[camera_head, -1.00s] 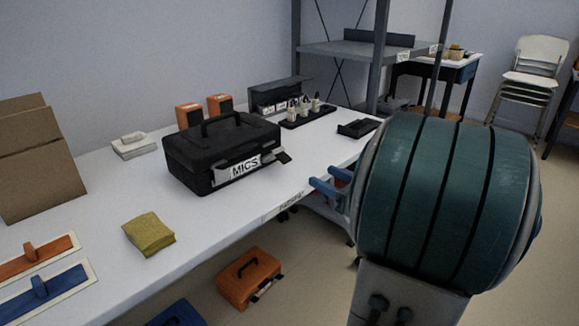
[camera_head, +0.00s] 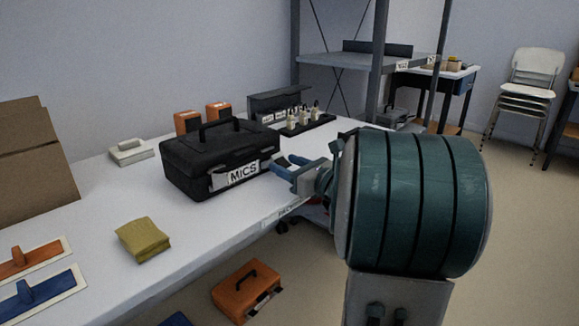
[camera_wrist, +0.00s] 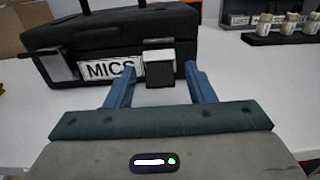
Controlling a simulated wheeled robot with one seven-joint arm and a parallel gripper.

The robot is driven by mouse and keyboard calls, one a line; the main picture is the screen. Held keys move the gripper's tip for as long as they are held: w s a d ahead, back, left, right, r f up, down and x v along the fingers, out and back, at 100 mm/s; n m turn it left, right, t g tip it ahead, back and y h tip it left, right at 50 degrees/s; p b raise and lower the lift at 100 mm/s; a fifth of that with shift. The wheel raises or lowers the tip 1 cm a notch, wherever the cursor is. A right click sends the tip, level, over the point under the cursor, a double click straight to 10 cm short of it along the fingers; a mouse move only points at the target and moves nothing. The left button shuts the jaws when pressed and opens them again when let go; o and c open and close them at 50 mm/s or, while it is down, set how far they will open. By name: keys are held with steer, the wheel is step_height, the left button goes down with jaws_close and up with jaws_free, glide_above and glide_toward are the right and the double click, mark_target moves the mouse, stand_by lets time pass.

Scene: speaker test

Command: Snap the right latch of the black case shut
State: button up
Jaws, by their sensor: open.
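The black case (camera_head: 215,158) stands closed-lidded on the white table, its MICS label (camera_head: 243,172) facing front; it also shows in the wrist view (camera_wrist: 115,28). Its right latch (camera_wrist: 158,68) is a pale plate with a dark flap that seems to stick out from the front, right of the label. My gripper (camera_head: 281,163) is at the case's right front. In the wrist view its blue fingers (camera_wrist: 159,70) are open, one either side of the latch, with nothing gripped. Contact cannot be told. In the head view my gripper hides the latch. The left latch (camera_wrist: 58,66) is left of the label.
A rack of small bottles (camera_head: 305,122) stands behind the case, with orange boxes (camera_head: 187,122) at the back. A grey shelf post (camera_head: 379,60) rises behind my arm. Bare table lies in front of the case.

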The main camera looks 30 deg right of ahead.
steer(key=c, duration=1)
